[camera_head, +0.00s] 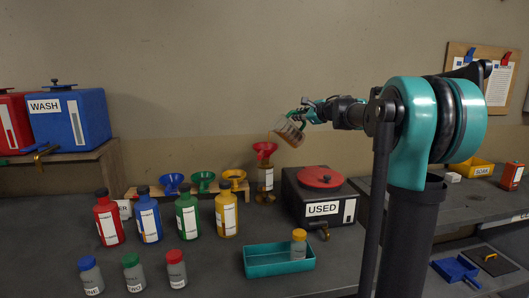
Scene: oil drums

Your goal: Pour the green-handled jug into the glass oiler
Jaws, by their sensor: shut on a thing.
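My gripper (306,110) is shut on the green handle of a clear jug (289,131) holding brown liquid. The jug is raised and tilted, its mouth end pointing left. It is above and slightly right of a red funnel (264,148). The funnel sits on top of the glass oiler (266,180), which has a white label and a brass-coloured base and stands upright on the bench. A thin line seems to run from the jug's lip toward the funnel, but it is too small to tell whether liquid is flowing.
A black box marked USED (322,208) with a red lid stands right of the oiler. A wooden rack with blue, green and yellow funnels (204,180) stands to the left, behind several coloured bottles (187,216).

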